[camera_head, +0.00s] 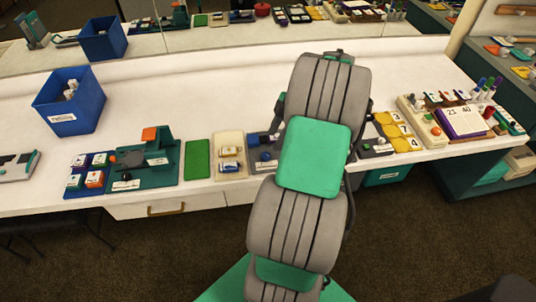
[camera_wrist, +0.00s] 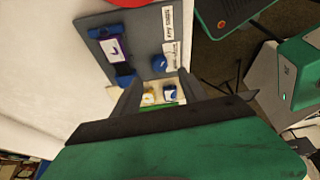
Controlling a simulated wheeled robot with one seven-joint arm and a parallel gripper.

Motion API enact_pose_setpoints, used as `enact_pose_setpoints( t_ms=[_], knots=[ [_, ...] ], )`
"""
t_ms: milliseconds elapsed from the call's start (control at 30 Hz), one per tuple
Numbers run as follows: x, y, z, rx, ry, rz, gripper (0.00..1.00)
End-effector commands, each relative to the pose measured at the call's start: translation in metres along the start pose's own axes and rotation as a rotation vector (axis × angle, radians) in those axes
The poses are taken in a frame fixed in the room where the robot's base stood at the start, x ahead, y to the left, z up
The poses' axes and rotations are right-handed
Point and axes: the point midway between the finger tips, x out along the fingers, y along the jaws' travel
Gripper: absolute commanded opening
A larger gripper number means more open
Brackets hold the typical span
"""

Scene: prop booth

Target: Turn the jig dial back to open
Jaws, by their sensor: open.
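A grey jig plate (camera_wrist: 100,42) lies on the white counter in the wrist view, with white labels along its edge. A blue round knob (camera_wrist: 158,63), which looks like the dial, sits near its edge beside a label. Its pointer setting is too small to read. A white and purple block (camera_wrist: 115,49) sits between blue parts on the plate. In the head view the jig plate (camera_head: 263,167) and its blue knob (camera_head: 265,156) show left of my arm, partly covered. My gripper (camera_wrist: 159,78) is open and empty, with the knob beyond its fingertips. My arm hides it in the head view.
A beige tray (camera_head: 231,171) with small bottles and a green mat (camera_head: 197,160) lie left of the jig. A green fixture (camera_head: 155,173) with an orange block and a blue bin (camera_head: 70,101) stand further left. Sample cards (camera_head: 400,131) lie right.

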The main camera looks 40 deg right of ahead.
Motion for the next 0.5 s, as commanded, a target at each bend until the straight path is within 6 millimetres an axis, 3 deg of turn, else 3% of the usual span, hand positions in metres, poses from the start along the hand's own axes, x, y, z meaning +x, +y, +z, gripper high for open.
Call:
enact_pose_setpoints(
  t_ms=[300, 500],
  knots=[
    [0.052, -0.001, 0.001, -0.008, 0.002, -0.002, 0.5],
    [0.073, 0.0, 0.002, -0.007, 0.0, 0.001, 0.5]
  ],
)
